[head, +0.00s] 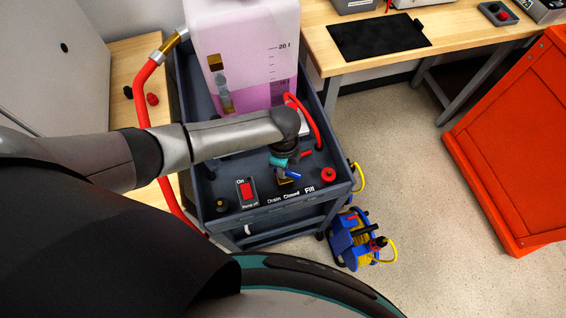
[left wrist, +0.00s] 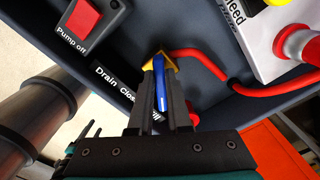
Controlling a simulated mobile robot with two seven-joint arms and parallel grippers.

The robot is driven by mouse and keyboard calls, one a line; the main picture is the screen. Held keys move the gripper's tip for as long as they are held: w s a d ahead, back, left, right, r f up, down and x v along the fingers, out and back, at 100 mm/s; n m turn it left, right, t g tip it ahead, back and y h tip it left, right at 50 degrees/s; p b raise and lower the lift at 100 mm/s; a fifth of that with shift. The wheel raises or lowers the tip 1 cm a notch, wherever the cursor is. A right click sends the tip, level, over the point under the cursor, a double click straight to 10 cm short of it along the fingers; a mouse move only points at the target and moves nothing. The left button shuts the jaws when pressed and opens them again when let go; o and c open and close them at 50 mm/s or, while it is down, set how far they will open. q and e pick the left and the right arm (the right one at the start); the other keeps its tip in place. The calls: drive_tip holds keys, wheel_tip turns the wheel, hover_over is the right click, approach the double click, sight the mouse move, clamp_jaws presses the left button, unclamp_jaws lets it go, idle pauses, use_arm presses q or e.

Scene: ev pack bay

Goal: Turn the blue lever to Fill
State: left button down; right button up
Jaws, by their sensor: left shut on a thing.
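The blue lever (head: 293,175) sits on a brass valve at the front of the grey cart, behind the printed labels Drain, Closed and Fill (head: 309,189). It leans toward the right, on the Fill side; I cannot tell its exact stop. My left gripper (head: 284,168) reaches down over the valve. In the left wrist view the gripper (left wrist: 160,88) is shut with the blue lever (left wrist: 161,84) between its fingers, beside the brass valve body (left wrist: 161,61). The fingers hide part of the Fill label there. My right gripper is not in view.
The cart carries a tank of pink liquid (head: 248,58), a red pump switch (head: 246,190), a red knob (head: 328,174) and a red hose (head: 305,113). A blue and yellow device (head: 350,240) stands on the floor. Open floor lies right of the cart.

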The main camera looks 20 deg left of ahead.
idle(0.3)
use_arm(q)
drive_tip(key=c, duration=0.9)
unclamp_jaws()
drive_tip(key=shift+o, duration=0.2)
wheel_tip(320, 180, up, 15)
drive_tip(key=p, duration=0.3)
drive_tip(key=shift+r+p, duration=0.15)
drive_tip(key=shift+p, duration=0.25)
